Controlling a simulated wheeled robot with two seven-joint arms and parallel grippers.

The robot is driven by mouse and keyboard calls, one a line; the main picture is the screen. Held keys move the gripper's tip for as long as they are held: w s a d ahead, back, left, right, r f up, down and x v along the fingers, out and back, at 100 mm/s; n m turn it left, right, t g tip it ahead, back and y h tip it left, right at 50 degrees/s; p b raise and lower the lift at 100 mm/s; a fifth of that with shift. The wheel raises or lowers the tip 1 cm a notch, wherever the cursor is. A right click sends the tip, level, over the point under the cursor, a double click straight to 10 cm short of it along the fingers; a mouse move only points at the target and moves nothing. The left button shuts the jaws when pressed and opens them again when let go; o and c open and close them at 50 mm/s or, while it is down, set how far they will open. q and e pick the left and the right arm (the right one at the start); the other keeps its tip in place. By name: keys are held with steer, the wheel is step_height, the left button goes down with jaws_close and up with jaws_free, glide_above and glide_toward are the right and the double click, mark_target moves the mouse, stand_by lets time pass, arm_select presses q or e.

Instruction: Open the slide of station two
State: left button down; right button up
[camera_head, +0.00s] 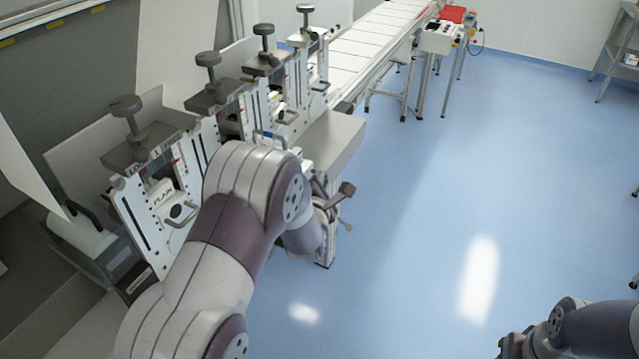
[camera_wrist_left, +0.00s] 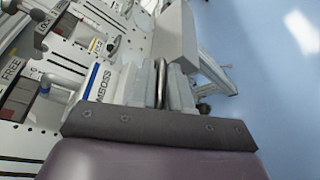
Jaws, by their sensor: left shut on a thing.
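In the left wrist view a pale block marked "EMBOSS" (camera_wrist_left: 98,84) lies just left of the fingers. My left gripper (camera_wrist_left: 162,85) is shut on a thin metal bar, apparently the slide handle (camera_wrist_left: 160,82). In the head view the left gripper (camera_head: 316,190) is partly hidden by my own wrist.
More stations with knobs (camera_head: 263,38) stand farther along the row, leading to a white conveyor (camera_head: 375,40). A shelf (camera_head: 615,50) is at the far right.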

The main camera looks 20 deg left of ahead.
arm_select(q)
steer(key=shift+s+f, duration=0.1)
steer(key=shift+f, duration=0.05)
steer(key=c, duration=1.3)
jaws_free()
steer(key=shift+o, duration=0.6)
steer(key=b+v, duration=0.2)
steer(key=v, duration=1)
steer(key=shift+s, duration=0.2)
